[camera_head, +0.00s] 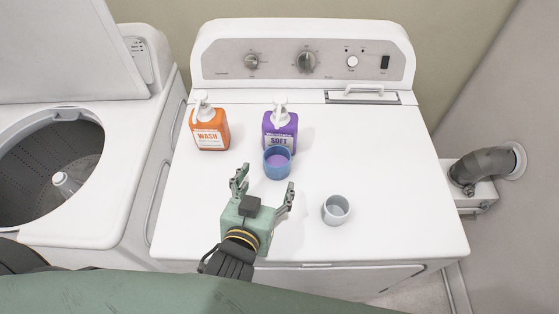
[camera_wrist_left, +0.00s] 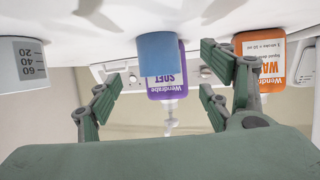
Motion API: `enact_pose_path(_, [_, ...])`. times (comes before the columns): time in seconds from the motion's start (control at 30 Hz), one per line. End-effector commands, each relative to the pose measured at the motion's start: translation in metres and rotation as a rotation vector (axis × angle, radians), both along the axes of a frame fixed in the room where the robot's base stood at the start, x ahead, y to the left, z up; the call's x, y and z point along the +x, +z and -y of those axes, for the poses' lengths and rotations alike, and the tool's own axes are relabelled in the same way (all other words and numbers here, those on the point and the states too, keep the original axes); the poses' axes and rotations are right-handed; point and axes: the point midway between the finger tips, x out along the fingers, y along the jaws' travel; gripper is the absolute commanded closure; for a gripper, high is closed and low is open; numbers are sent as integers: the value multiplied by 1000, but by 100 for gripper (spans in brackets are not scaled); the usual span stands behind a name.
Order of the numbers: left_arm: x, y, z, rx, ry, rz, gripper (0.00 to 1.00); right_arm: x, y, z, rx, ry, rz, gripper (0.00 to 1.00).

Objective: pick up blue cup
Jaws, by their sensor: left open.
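The blue cup (camera_head: 277,164) stands upright on the white dryer top, just in front of the purple SOFT bottle (camera_head: 280,128). My left gripper (camera_head: 262,190) is open and empty, with its fingers pointing toward the blue cup from the near side. The cup is beyond the fingertips, a little right of their middle in the head view. In the left wrist view, which is upside down, the blue cup (camera_wrist_left: 160,54) appears between the two fingers, with the purple bottle behind it. My right gripper shows in neither view.
An orange WASH bottle (camera_head: 209,128) stands left of the purple one. A grey-white measuring cup (camera_head: 336,209) stands right of my left gripper. The dryer top (camera_head: 400,180) is clear on the right. An open washer (camera_head: 130,140) is at left.

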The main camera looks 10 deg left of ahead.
Motion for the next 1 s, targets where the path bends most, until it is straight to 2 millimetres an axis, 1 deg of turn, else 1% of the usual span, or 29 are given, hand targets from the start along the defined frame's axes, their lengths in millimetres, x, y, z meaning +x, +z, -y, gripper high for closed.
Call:
enact_pose_path(0.1, [13,-2,1,1,0,2,28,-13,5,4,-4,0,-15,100])
enact_pose_path(0.2, [21,-4,1,1,0,0,28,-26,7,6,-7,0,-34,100])
enact_pose_path(0.3, [31,-5,2,2,-1,0,28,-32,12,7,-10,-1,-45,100])
enact_pose_path(0.43, [50,-8,5,2,-1,0,28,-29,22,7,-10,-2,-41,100])
enact_pose_path(0.6, [66,-18,5,1,0,-2,28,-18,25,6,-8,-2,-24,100])
enact_pose_path(0.73, [69,-20,5,0,1,-2,28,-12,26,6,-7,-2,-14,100])
enact_pose_path(0.87, [68,-21,5,0,1,-2,28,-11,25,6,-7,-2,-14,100])
enact_pose_path(1.0, [68,-21,5,0,1,-2,38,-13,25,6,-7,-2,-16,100])
